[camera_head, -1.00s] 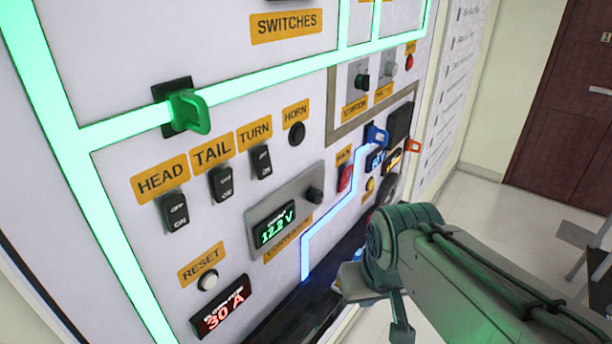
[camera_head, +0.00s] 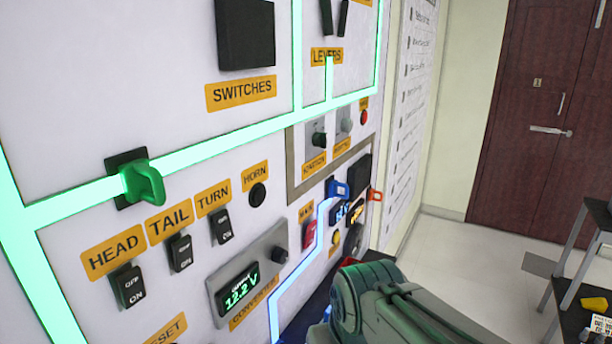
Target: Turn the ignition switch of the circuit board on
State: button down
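The ignition switch (camera_head: 319,139) is a small dark knob on a pale plate, above an orange label (camera_head: 314,163) reading IGNITION. It sits in a grey-framed section of the white circuit board (camera_head: 80,150), right of centre in the head view. A second, pale knob (camera_head: 345,122) is just to its right. I cannot make out which way the ignition knob points. My arm shows at the lower middle, below and in front of the board's right part. My gripper is outside the picture.
A green handle (camera_head: 143,182) and a blue handle (camera_head: 338,189) stick out from the board. HEAD, TAIL and TURN rocker switches (camera_head: 180,253) are at lower left. Floor between board and shelf looks clear.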

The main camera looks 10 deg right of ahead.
aim_at(319, 140)
jog(key=u, duration=1.8)
jog(key=k, duration=0.9)
jog(key=z, duration=1.45)
jog(key=i, duration=0.5)
jog(key=z, duration=0.05)
